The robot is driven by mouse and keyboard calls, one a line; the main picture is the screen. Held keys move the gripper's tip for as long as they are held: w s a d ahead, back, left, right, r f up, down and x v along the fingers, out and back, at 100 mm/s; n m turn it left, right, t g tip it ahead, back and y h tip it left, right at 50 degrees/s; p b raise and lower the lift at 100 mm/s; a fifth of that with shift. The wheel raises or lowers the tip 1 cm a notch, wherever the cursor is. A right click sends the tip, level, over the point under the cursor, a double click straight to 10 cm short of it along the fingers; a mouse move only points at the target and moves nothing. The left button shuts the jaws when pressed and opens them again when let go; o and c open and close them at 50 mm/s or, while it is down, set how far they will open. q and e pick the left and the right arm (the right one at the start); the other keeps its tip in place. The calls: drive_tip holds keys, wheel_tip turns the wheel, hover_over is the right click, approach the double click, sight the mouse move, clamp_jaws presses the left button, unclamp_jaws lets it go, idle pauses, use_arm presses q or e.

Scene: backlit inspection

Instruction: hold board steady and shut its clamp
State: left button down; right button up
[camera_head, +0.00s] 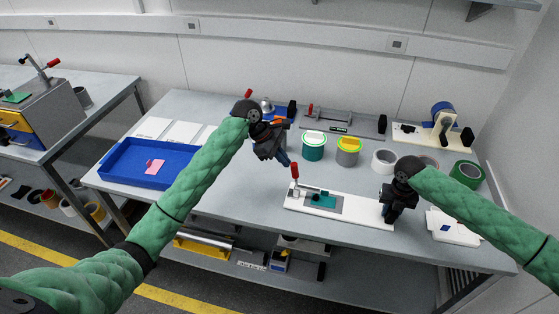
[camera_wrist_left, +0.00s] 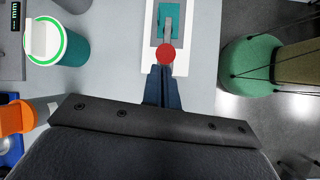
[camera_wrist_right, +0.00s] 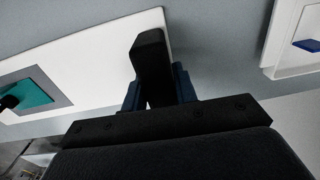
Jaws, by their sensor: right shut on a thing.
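The white board (camera_head: 350,213) lies on the table near its front edge. A teal plate (camera_head: 325,202) sits on a grey pad on it. The board's clamp has a red-tipped lever (camera_head: 295,172) standing upright at the left end; its knob shows in the left wrist view (camera_wrist_left: 167,54). My right gripper (camera_head: 388,209) is shut on the black block (camera_wrist_right: 150,60) at the board's right end. My left gripper (camera_head: 287,162) has its fingers together, empty, pointing at the red knob from just above and behind it. Whether fingertips touch the knob is unclear.
A blue tray (camera_head: 118,171) with a pink piece is at the left. Teal (camera_head: 313,151) and grey (camera_head: 347,157) cans stand behind the board. A white tray (camera_head: 452,236) lies right of my right gripper. The table between blue tray and board is clear.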

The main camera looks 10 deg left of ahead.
drive_tip(key=shift+s+a, duration=0.15)
drive_tip(key=shift+a, duration=0.3)
use_arm(q)
drive_tip(key=shift+s+d, duration=0.25)
drive_tip(key=shift+d, duration=0.6)
use_arm(e)
drive_tip(key=shift+o, duration=1.3)
drive_tip(key=shift+a, duration=0.15)
use_arm(q)
drive_tip(key=shift+f, duration=0.1)
use_arm(e)
drive_tip(key=shift+o, duration=0.2)
use_arm(q)
drive_tip(key=shift+d+r, duration=0.1)
drive_tip(key=shift+r, duration=0.5)
use_arm(e)
drive_tip(key=shift+o, duration=0.3)
drive_tip(key=shift+d+f, duration=0.1)
drive_tip(key=shift+d, duration=0.1)
clamp_jaws()
use_arm(q)
wheel_tip(320, 180, up, 9)
drive_tip(key=shift+s+d, duration=0.15)
drive_tip(key=shift+d, duration=0.1)
use_arm(e)
drive_tip(key=shift+d, duration=0.15)
